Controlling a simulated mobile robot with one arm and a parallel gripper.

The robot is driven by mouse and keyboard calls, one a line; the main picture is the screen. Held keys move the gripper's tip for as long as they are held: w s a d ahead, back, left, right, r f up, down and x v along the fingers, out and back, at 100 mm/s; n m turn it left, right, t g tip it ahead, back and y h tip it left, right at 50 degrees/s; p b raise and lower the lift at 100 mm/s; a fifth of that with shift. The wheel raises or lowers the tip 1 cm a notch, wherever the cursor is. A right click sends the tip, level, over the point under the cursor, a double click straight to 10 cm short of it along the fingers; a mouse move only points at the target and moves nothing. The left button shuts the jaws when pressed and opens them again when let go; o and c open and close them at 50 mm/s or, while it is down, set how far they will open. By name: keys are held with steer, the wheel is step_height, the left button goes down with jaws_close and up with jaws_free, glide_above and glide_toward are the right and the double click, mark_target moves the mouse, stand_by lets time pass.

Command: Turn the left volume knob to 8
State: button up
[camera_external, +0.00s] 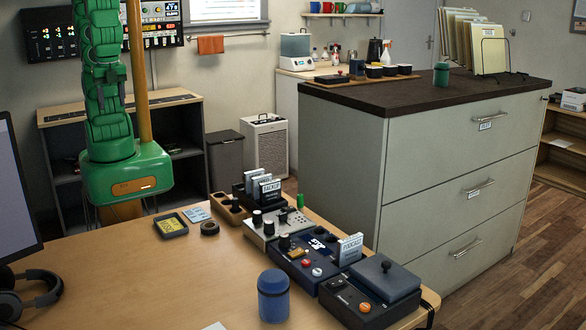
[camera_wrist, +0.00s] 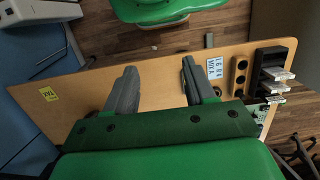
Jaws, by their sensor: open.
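On the desk in the external view, a silver control box (camera_external: 276,226) carries small black knobs, among them an upright one (camera_external: 257,218) and one nearer me (camera_external: 268,228). A blue box (camera_external: 307,262) in front of it has another black knob (camera_external: 285,242), an orange one and a red one. I cannot tell which knob is the left volume knob, and no scale numbers can be read. My gripper (camera_wrist: 160,85) shows in the wrist view, fingers spread wide with nothing between them, above bare desk. The control boxes are mostly hidden in the wrist view.
The desk (camera_external: 150,280) is largely clear at its middle. A card rack (camera_external: 258,188), a wooden block with holes (camera_external: 228,208), a roll of tape (camera_external: 210,228) and a blue canister (camera_external: 273,295) stand around the boxes. A monitor (camera_external: 18,190) and headphones are at the left.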

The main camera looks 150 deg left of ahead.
steer(key=w+a+r+n, duration=0.2)
steer(key=w+r+n, duration=0.15)
steer(key=w, duration=0.25)
steer(key=w+a+r+n, duration=0.2)
steer(key=w+r, duration=0.2)
steer(key=w, duration=0.3)
steer(key=n+t, duration=0.2)
steer(key=n, duration=1.3)
glide_above(257, 212)
step_height(257, 212, down, 4)
step_height(257, 212, down, 32)
steer(key=shift+r, duration=0.1)
